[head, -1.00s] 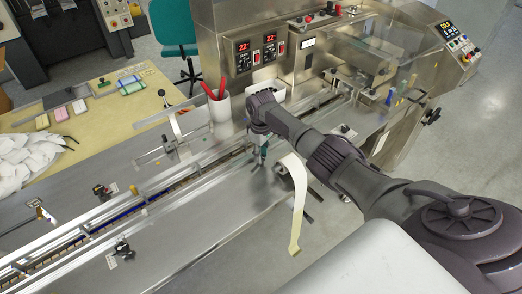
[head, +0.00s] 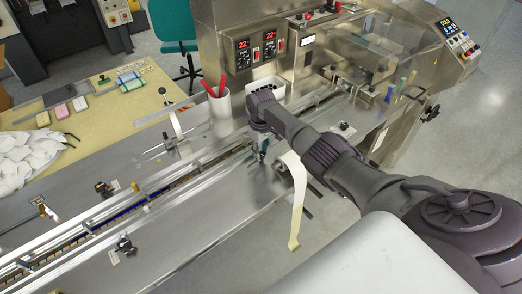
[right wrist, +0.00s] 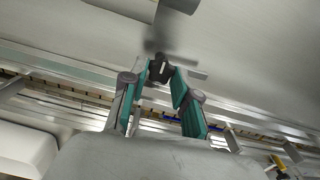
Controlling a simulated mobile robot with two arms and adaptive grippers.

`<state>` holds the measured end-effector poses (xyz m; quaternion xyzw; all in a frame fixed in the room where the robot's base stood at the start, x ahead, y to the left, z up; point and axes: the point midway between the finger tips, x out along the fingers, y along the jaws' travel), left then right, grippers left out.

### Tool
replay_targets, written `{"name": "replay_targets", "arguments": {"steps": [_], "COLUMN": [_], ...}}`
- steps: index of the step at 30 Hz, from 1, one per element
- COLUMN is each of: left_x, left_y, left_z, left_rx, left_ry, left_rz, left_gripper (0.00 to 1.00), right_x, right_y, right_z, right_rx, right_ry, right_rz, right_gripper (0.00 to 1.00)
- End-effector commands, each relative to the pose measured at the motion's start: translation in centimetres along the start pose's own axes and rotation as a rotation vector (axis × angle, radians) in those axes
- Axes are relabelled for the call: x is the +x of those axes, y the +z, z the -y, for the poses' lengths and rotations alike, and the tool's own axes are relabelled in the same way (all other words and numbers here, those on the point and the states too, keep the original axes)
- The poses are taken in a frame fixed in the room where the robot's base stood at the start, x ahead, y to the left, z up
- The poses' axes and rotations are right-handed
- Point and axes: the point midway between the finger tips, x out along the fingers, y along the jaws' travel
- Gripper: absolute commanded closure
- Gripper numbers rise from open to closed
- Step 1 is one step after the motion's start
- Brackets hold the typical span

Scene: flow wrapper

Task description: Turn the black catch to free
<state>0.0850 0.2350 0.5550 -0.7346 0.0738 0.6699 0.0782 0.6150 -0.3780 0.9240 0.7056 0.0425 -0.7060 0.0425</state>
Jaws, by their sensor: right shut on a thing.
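The black catch (right wrist: 160,70) is a small dark knob with a white mark on its top, seen in the right wrist view. My right gripper (right wrist: 163,78) has its teal-padded fingers around it, closed on it at the tips. In the head view my right gripper (head: 259,156) points down at the steel deck beside the conveyor rail, and its wrist and fingers hide the catch there. My left gripper is not in view.
Similar dark knobs stand on the deck at left (head: 124,245) and by the rail (head: 103,188). A pale strip (head: 297,205) hangs over the deck edge near my arm. A white cup with red pens (head: 219,110) stands behind the rail.

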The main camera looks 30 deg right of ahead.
Motion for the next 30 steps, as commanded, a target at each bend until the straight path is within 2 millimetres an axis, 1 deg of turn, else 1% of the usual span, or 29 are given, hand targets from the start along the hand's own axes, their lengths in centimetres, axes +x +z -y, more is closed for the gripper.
{"name": "replay_targets", "arguments": {"steps": [1, 3, 5, 13, 17, 20, 27, 30], "left_x": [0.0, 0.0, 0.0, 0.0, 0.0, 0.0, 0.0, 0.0], "left_y": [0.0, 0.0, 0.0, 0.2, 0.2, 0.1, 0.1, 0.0], "left_z": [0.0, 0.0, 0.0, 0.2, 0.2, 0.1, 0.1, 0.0], "left_rx": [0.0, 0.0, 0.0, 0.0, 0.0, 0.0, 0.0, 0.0], "left_ry": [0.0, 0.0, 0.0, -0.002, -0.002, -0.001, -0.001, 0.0], "left_rz": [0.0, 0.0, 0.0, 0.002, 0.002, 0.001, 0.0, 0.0], "left_gripper": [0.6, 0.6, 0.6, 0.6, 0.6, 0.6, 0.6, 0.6], "right_x": [0.0, 0.0, 0.0, -0.1, -0.7, -2.1, -7.3, -9.2], "right_y": [-0.1, -0.1, -0.1, 0.0, -0.1, -0.1, -0.1, -0.1], "right_z": [0.0, 0.0, 0.0, 0.0, -0.1, -0.1, 0.0, -0.1], "right_rx": [-0.001, -0.001, -0.001, -0.001, -0.001, -0.001, -0.002, -0.001], "right_ry": [0.0, 0.0, 0.0, 0.0, 0.0, 0.0, 0.001, 0.002], "right_rz": [-0.002, -0.002, -0.001, -0.001, -0.002, -0.004, -0.005, -0.005], "right_gripper": [0.66, 0.54, 0.45, 0.45, 0.45, 0.45, 0.45, 0.45]}}
